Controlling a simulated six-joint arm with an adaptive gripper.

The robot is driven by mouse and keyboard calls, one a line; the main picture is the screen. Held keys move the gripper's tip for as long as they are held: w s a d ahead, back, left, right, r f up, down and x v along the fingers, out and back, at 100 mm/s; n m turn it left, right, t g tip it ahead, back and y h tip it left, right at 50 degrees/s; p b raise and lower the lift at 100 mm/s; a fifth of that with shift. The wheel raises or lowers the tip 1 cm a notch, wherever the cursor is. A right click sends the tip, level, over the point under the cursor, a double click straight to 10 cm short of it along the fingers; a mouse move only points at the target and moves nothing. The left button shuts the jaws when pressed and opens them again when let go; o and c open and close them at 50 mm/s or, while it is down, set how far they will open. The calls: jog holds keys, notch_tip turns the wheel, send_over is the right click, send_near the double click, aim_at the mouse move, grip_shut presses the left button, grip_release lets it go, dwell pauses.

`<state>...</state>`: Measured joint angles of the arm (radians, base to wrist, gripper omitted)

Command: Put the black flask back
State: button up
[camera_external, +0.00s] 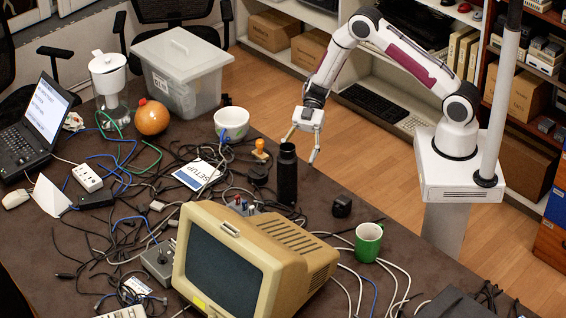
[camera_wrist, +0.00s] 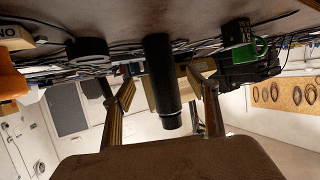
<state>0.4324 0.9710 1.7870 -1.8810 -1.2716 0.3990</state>
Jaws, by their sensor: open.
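The black flask (camera_external: 287,178) stands upright on the dark table, just behind the old beige monitor. My gripper (camera_external: 301,150) is open and empty beside the flask's upper part, with its fingers spread and pointing down. In the wrist view, where the table appears at the top, the flask (camera_wrist: 160,75) shows between the two spread fingers. I see no contact between fingers and flask. I cannot tell whether the flask is inside the grasp depth.
The beige monitor (camera_external: 250,262) is close in front of the flask. An orange-topped stamp (camera_external: 260,150), a white bowl (camera_external: 231,124), a small black block (camera_external: 342,206) and a green mug (camera_external: 368,242) stand around it. Tangled cables cover much of the table.

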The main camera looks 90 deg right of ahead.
jog(key=w+d+r+m+t+h, duration=0.1)
jog(key=w+d+r+t+h, duration=0.15)
jog(key=w+r, duration=0.3)
jog(key=w+d+r+m+t+h, duration=0.25)
jog(key=w+r+h, duration=0.2)
jog(key=r, duration=0.25)
jog(key=s+d+r+m+t+h, duration=0.2)
jog(key=d+r+h, duration=0.1)
jog(key=r, duration=0.5)
jog(key=s+d+r+m+t+h, duration=0.1)
jog(key=s+d+r+m+h, duration=0.2)
jog(key=r, duration=0.4)
jog(key=s+r+m+g+h, duration=0.1)
jog(key=s+r+m+h, duration=0.1)
jog(key=s, duration=0.6)
jog(key=s+r+m+g+h, duration=0.1)
jog(key=s+r+m, duration=0.15)
jog(key=s, duration=0.45)
jog(key=s+a+f+m+g+y, duration=0.1)
jog(key=s+a, duration=0.3)
jog(key=s, duration=0.6)
jog(key=s+a+f+m+g+y, duration=0.1)
jog(key=s+a+f+g, duration=0.2)
jog(key=s, duration=0.7)
jog(key=shift+a+f+y, duration=0.4)
jog(key=shift+a+f, duration=0.3)
jog(key=shift+a, duration=0.05)
